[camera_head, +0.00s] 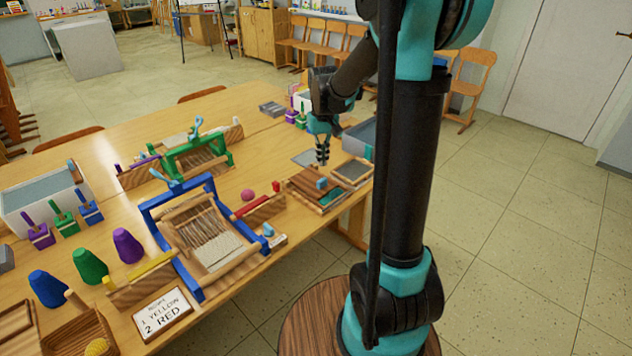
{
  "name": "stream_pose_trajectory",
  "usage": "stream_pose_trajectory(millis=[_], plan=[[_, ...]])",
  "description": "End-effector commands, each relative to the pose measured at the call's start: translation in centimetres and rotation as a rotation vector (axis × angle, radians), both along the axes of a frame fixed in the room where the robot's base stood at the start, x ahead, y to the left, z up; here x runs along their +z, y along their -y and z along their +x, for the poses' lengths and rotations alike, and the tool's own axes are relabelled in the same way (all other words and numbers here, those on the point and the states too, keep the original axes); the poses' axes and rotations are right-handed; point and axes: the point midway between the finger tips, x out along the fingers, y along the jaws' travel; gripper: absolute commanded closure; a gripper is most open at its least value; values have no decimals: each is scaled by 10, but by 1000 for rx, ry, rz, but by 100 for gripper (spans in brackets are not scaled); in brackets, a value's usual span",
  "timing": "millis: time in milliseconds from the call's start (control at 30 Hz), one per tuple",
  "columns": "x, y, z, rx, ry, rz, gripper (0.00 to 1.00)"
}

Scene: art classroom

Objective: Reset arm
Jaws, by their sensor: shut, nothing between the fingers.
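My arm rises at the right of the head view and bends down over the far right part of the wooden table (125,205). My gripper (322,160) points down, shut and empty. It hangs above the table's right side, near a wooden tray (305,190) with a small blue block (321,184) on it. I cannot tell its exact height above the tray.
A blue-framed loom (195,285) and a green-framed loom (230,157) stand on the table. Cones, yarn and a lettered card (162,313) sit at the front left. A grey-blue bin (360,137) is just right of my gripper. Floor at right is clear.

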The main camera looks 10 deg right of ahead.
Motion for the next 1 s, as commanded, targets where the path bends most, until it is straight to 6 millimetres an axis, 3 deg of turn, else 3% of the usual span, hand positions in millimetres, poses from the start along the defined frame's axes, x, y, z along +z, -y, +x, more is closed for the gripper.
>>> stream_pose_trajectory(millis=[200,667,767,1000], plan=[[8,0,0,0,0,0,100],[8,2,-6,-3,8,1,100],[6,6,-23,-11,34,3,100],[-13,23,-98,-46,157,12,100]])
